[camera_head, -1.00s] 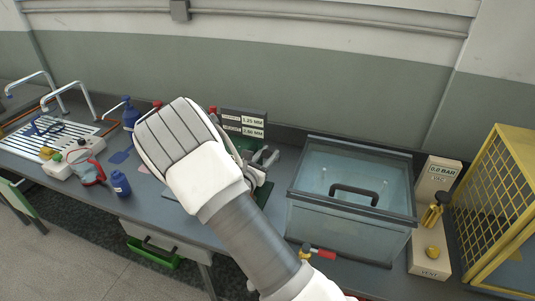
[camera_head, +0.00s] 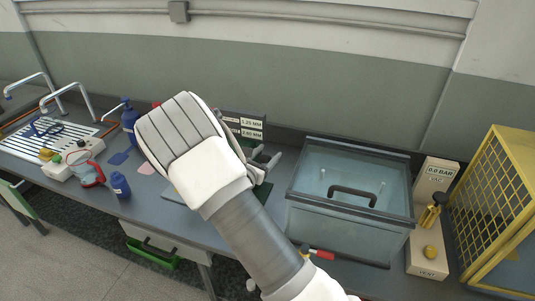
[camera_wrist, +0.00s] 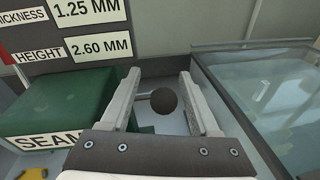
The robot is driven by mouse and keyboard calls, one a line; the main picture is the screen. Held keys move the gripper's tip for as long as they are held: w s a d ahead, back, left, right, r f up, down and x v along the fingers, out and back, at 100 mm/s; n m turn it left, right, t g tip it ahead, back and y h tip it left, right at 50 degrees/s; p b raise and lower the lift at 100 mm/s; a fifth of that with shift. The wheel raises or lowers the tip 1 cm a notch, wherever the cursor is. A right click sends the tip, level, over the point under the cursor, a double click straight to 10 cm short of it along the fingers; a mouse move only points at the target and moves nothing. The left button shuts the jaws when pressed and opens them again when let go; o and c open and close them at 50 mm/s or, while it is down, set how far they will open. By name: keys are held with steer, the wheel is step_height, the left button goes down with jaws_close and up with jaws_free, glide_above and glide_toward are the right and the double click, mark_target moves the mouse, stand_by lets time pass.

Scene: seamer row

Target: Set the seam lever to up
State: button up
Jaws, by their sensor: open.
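The seam lever shows in the wrist view as a dark round knob (camera_wrist: 163,101) on a short pale rod that runs to the left. My gripper (camera_wrist: 159,76) is open, with one finger on each side of the knob; I cannot tell whether either finger touches it. The green seamer body (camera_wrist: 70,103), with a label beginning "SEAM", stands left of the knob. In the head view my gripper (camera_head: 272,164) shows only in part beyond my arm, which hides the knob and most of the seamer.
A glass tank (camera_head: 350,215) with a black handle stands close on the right. A display board (camera_head: 245,125) reading 1.25 MM and 2.60 MM is behind the seamer. A gauge box (camera_head: 437,180) reading 0.0 BAR and a yellow cage (camera_head: 495,200) stand farther right.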

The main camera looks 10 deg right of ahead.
steer(key=b+v, duration=0.1)
steer(key=v, duration=1.6)
steer(key=shift+a+f, duration=0.1)
